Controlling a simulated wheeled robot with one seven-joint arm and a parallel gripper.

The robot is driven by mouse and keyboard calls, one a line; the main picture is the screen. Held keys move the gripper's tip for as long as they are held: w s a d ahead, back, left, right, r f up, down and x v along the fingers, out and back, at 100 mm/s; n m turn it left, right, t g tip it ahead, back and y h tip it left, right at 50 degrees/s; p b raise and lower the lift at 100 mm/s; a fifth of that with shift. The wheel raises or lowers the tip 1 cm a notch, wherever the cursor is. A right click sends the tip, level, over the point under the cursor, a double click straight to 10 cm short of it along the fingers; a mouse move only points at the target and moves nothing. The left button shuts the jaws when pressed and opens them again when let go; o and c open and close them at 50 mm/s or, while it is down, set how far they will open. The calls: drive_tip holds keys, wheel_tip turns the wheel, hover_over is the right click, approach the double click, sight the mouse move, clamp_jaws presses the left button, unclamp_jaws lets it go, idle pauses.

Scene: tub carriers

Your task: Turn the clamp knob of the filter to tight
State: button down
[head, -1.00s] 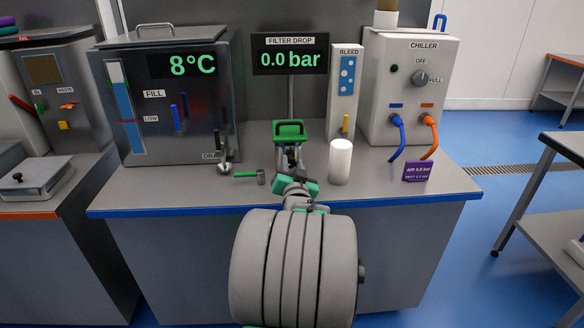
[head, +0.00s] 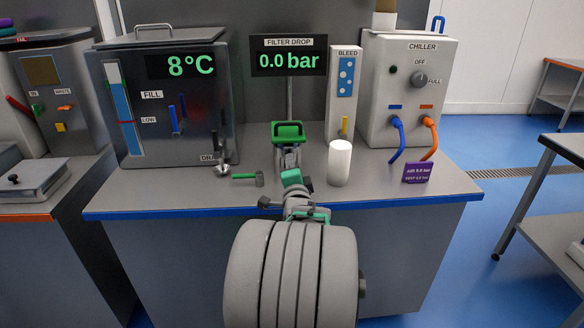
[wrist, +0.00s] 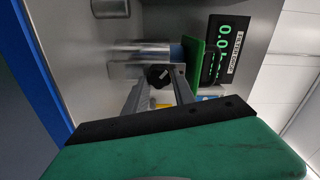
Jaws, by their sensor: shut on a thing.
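The filter (head: 288,133) stands at the middle of the bench, with a green lid and a black handle on top. In the wrist view its metal body (wrist: 142,50) and green lid (wrist: 195,58) show sideways. Its clamp knob (wrist: 160,76) is dark with a pale mark that lies at a slant. The knob sits between the grey fingers of my gripper (wrist: 160,84), which is shut on it. In the head view my gripper (head: 289,161) reaches the front of the filter, and my wrist hides the knob. No tight marking is readable.
A white cylinder (head: 340,163) stands close right of my gripper. A green-handled tool (head: 246,177) lies to the left. The FILTER DROP display (head: 289,60) reads 0.0 bar. A purple sign (head: 417,172) and the chiller (head: 408,90) are at the right.

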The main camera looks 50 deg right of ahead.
drive_tip(key=m+p, duration=0.1)
drive_tip(key=m, duration=0.4)
drive_tip(key=shift+m, duration=0.3)
drive_tip(key=shift+f+m+p, duration=0.15)
drive_tip(key=shift+m+p, duration=0.65)
drive_tip(key=shift+m, duration=1.3)
drive_tip(key=shift+w, duration=0.1)
drive_tip(key=c, duration=1)
unclamp_jaws()
drive_tip(key=shift+c, duration=0.2)
drive_tip(key=v, duration=0.8)
